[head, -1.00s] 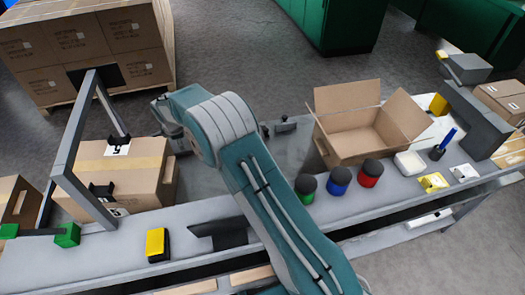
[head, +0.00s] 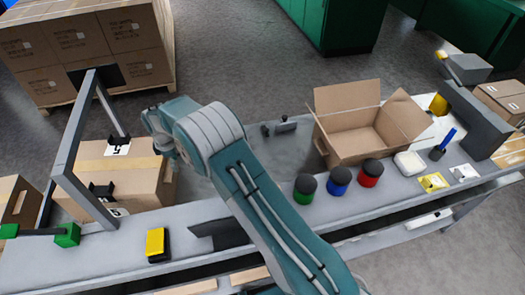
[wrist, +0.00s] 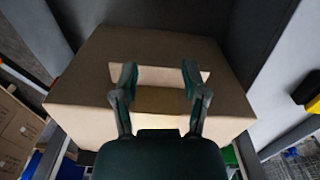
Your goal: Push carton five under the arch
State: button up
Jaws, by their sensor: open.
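Carton five (head: 130,176), a brown box with a white label marked 5, sits on the grey bench at the left. The grey arch (head: 75,140) stands over its left part, and its right part sticks out. My gripper (wrist: 160,76) is open and empty, with its two fingers pointing at a face of the carton, which fills the middle of the wrist view (wrist: 75,95). In the head view my arm's end is at the carton's right side and hides the fingers. I cannot tell whether the fingertips touch it.
A yellow button block (head: 157,243) lies on the bench in front of the carton. An open box (head: 360,138) and green, blue and red capped jars (head: 304,189) stand to the right. Another carton (head: 17,202) is left of the arch.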

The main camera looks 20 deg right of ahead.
jog(key=d+f, duration=0.1)
jog(key=d, duration=1.4)
jog(key=d+f, duration=0.2)
jog(key=d, duration=1.3)
jog(key=shift+d+f, duration=0.2)
jog(key=shift+f, duration=0.1)
jog(key=shift+r, duration=0.1)
jog(key=s+r+m+t, duration=0.1)
jog(key=s+r+m, duration=0.25)
jog(key=r, duration=0.45)
jog(key=s+a+r+m+t, duration=0.15)
jog(key=s+r, duration=0.25)
jog(key=r, duration=0.4)
jog(key=s+r+m, duration=0.3)
jog(key=s+r, duration=0.1)
jog(key=r, duration=0.5)
jog(key=s+r+m+t, duration=0.1)
jog(key=s+r+m, duration=0.2)
jog(key=s, duration=0.8)
jog(key=s+r+m+t, duration=0.2)
jog(key=s+r+m, duration=0.2)
jog(key=s+m, duration=0.3)
jog(key=s, duration=0.5)
jog(key=shift+a+r, duration=0.3)
jog(key=shift+a, duration=0.05)
